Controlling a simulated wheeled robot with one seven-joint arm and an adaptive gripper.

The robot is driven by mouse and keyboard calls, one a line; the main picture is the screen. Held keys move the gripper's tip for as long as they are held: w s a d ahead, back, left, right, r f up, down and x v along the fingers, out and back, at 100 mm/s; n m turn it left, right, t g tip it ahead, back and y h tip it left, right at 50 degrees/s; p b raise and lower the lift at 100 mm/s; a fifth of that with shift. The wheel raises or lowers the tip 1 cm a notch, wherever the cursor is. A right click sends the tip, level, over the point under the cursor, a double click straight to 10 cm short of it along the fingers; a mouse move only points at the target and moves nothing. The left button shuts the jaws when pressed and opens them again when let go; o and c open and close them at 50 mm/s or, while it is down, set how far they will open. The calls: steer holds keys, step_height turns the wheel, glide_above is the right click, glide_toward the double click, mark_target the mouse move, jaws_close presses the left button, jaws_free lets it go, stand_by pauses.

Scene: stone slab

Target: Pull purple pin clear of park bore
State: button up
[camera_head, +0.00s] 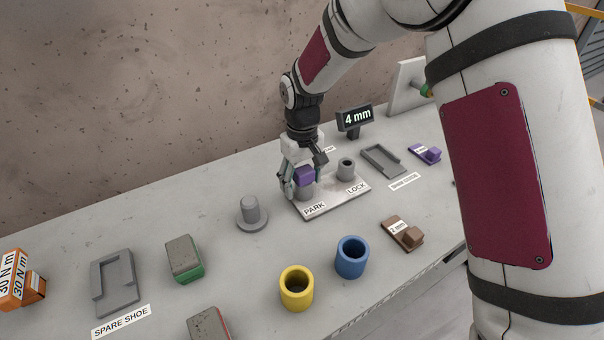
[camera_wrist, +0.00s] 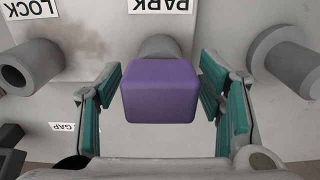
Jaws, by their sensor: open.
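The purple pin (camera_head: 304,175) stands at the grey park bore (camera_head: 305,192), behind the PARK label (camera_head: 314,209) on the base plate. Only its block-shaped purple head shows; any shaft below is hidden. In the wrist view the purple head (camera_wrist: 160,92) fills the middle, with the bore (camera_wrist: 161,47) partly hidden behind it. My gripper (camera_wrist: 163,98) is open, its teal pads on either side of the head, with a visible gap on each side. In the head view my gripper (camera_head: 299,178) is down around the pin.
The empty lock bore (camera_head: 346,168) stands right of the pin on the same plate. A grey post on a round foot (camera_head: 251,213) is close on the left. Yellow (camera_head: 296,288) and blue (camera_head: 352,257) cups stand in front. A "4 mm" display (camera_head: 355,119) is behind.

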mark_target(302, 168)
steer(key=c, duration=1.5)
steer(key=shift+o, duration=0.2)
steer(key=shift+r+p, duration=1)
steer(key=shift+r, duration=1.95)
steer(key=shift+r+p, duration=0.85)
steer(key=shift+r, duration=2.15)
